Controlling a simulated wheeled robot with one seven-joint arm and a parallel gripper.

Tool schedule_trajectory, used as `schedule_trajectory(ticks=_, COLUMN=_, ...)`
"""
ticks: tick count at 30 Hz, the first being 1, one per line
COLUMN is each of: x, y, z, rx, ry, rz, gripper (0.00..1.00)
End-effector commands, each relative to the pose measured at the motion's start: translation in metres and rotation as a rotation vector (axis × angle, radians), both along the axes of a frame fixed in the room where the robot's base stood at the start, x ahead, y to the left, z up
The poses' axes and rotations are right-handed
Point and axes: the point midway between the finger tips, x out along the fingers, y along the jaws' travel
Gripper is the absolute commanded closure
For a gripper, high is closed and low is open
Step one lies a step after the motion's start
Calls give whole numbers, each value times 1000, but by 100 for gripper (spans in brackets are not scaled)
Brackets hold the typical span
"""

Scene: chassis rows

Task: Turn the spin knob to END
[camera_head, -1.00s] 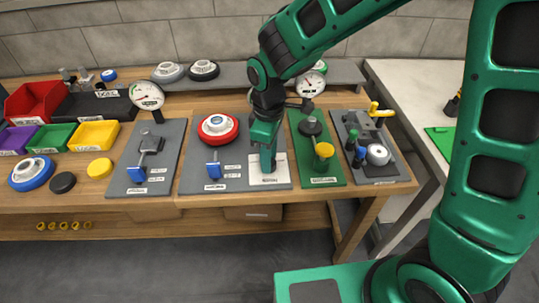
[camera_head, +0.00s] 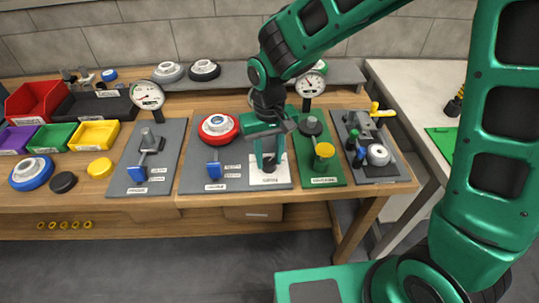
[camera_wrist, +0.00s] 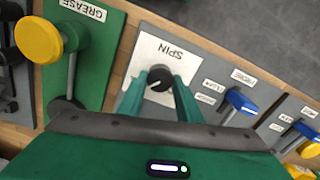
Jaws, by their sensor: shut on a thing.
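The spin station is a white plate (camera_head: 283,178) marked SPIN, at the right end of the middle grey panel. It also shows in the wrist view (camera_wrist: 140,92), label inverted. The spin knob (camera_wrist: 160,74) is a small dark round knob on that plate. My gripper (camera_head: 268,166) points down over the plate. In the wrist view my gripper's fingertips (camera_wrist: 165,82) are closed on the knob, one on each side. The fingers and palm hide part of the knob and plate, and I cannot read any END mark.
A blue lever (camera_head: 214,169) and a red-rimmed wheel (camera_head: 218,128) stand left of the plate. On the right, a green grease panel (camera_head: 309,163) carries a yellow knob (camera_head: 324,150). A dial gauge (camera_head: 311,84) stands behind. The bench front is clear.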

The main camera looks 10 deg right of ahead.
Motion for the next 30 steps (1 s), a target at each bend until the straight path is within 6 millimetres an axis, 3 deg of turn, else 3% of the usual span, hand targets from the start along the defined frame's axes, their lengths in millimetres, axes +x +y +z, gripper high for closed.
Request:
schedule_trajectory(ticks=15, x=5, y=0, z=2, rx=5, ry=-11, rz=-364, gripper=90)
schedule_trajectory(ticks=30, x=5, y=0, z=2, rx=5, ry=-10, rz=-441, gripper=90)
